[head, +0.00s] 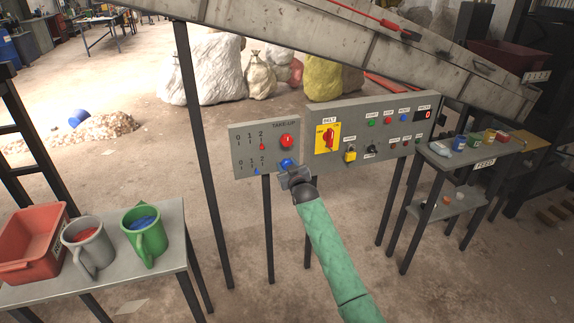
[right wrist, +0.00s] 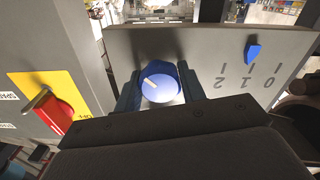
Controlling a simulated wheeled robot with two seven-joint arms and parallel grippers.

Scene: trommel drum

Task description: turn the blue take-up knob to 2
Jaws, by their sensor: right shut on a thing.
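The blue take-up knob (head: 287,163) is low on the grey take-up panel (head: 240,140), below a red knob (head: 287,141). My right gripper (head: 290,172) is shut on the blue knob, its fingers on either side. In the right wrist view the knob (right wrist: 160,84) shows a pale line on its face, tilted from straight. The blue pointer (right wrist: 253,52) sits near the middle mark, 1, of the lower scale; it also shows in the head view (head: 257,171). The red pointer (head: 262,147) is under 2 on the upper scale. My left gripper is not in view.
The belt panel (head: 365,132) with a yellow-backed red switch (head: 327,137) stands right of the take-up panel. A table at left holds a red bin (head: 28,240), a grey mug (head: 88,240) and a green mug (head: 146,232). The sloping drum frame (head: 330,45) is above.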

